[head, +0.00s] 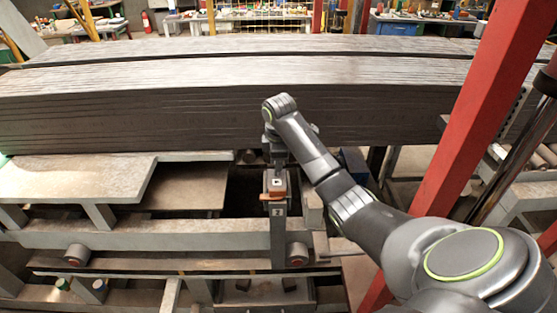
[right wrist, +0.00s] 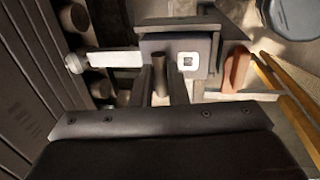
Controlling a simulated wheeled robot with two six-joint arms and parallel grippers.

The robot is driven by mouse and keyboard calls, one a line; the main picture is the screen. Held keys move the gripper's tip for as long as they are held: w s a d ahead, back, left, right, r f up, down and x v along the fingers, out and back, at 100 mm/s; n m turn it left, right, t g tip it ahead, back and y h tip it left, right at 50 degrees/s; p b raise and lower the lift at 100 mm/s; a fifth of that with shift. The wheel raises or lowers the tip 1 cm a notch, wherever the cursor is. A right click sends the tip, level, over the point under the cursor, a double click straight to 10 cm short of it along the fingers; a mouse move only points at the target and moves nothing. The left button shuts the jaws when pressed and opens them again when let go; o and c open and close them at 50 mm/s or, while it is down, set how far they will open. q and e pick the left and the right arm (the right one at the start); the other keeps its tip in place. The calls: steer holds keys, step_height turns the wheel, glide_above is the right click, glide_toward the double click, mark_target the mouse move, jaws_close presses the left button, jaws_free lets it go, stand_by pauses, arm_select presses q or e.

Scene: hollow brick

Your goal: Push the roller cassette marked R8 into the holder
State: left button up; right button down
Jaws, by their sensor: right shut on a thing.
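A dark grey roller cassette (head: 275,182) with a white square marker stands at the middle of the frame in the head view. In the right wrist view the cassette (right wrist: 205,47) shows its marker beside my fingers. I cannot read R8 on it. My right gripper (right wrist: 161,88) is shut on a short upright post of the cassette. In the head view the right gripper (head: 276,160) is above the cassette, its fingertips partly hidden. The holder (head: 278,225) appears as the grey upright with a small label below the cassette; how deep the cassette sits cannot be told. My left gripper is not in view.
A stack of long dark sheets (head: 200,110) lies behind the cassette. Grey rails (head: 150,233) run across below. A red post (head: 470,130) rises at right. A dark gap lies left of the cassette.

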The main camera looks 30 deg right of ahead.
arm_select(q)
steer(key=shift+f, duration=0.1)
arm_select(e)
steer(key=shift+f, duration=0.25)
steer(key=c, duration=1.3)
jaws_free()
steer(key=shift+c, duration=0.2)
steer(key=shift+s+f, duration=0.1)
